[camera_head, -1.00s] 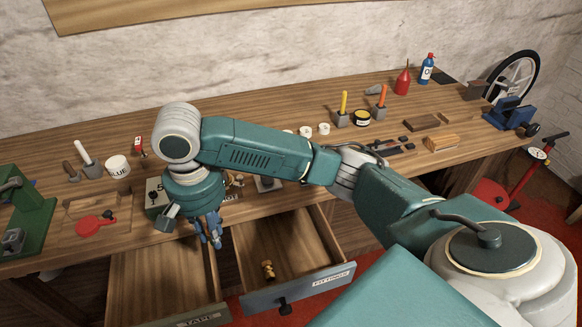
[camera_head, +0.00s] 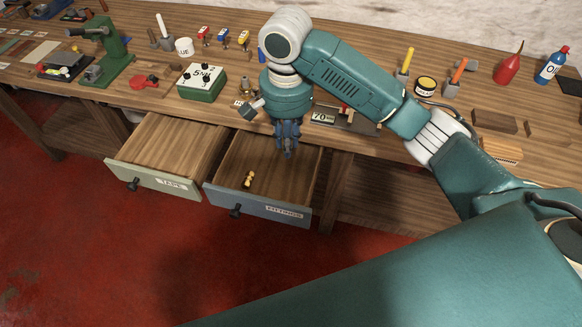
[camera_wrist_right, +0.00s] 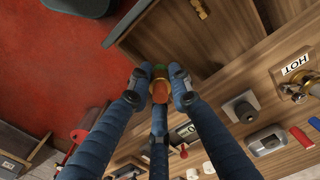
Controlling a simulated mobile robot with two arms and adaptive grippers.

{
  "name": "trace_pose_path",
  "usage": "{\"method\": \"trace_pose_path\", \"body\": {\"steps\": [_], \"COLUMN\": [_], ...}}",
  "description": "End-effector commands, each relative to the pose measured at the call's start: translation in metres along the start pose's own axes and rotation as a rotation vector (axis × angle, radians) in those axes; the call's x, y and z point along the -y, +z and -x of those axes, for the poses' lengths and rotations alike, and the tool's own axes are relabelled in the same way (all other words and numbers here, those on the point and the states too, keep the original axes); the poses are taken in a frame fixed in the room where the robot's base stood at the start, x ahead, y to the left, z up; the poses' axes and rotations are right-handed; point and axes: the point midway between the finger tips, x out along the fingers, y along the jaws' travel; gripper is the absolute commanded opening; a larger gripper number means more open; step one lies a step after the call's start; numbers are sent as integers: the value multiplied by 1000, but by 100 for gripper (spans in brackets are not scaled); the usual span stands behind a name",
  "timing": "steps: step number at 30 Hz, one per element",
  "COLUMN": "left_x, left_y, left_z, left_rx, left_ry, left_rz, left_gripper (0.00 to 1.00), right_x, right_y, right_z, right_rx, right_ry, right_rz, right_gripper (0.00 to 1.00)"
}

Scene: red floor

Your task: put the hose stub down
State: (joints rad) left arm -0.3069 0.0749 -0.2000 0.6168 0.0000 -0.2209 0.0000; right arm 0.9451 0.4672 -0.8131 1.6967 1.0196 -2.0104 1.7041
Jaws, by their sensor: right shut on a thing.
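My right gripper (camera_head: 288,140) points down over the back right part of the open FITTINGS drawer (camera_head: 255,203). In the right wrist view the gripper (camera_wrist_right: 160,92) is shut on the hose stub (camera_wrist_right: 160,90), a small piece with an orange end and some green beside it. The fingers hide most of it, and in the head view I cannot make it out. A brass fitting (camera_head: 249,179) lies in the FITTINGS drawer, left of the gripper; it also shows in the right wrist view (camera_wrist_right: 200,9). My left gripper is in neither view.
The open TAPE drawer (camera_head: 150,178) is left of the FITTINGS drawer and looks empty. On the bench behind stand a green box with knobs (camera_head: 202,84), a display reading 70 (camera_head: 323,116) and a brass valve (camera_head: 246,87). Much of the FITTINGS drawer floor is bare.

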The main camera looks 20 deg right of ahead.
Motion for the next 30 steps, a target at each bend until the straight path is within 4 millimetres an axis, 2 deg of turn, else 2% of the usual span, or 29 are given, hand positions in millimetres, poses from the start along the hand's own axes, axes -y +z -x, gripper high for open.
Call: {"method": "trace_pose_path", "body": {"steps": [3,9,15,23,30], "left_x": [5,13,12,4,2], "left_y": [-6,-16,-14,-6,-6], "left_z": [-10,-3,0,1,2], "left_rx": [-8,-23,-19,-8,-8], "left_ry": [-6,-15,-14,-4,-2], "left_rz": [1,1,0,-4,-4], "left_gripper": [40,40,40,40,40], "right_x": [-1,-3,-2,-2,-2], "right_y": [3,1,1,1,1], "right_z": [-32,-81,-129,-155,-189], "right_rx": [8,2,2,1,1], "right_ry": [5,7,5,3,3], "right_rz": [0,-1,-1,1,1], "right_gripper": [0,0,0,0,0]}}
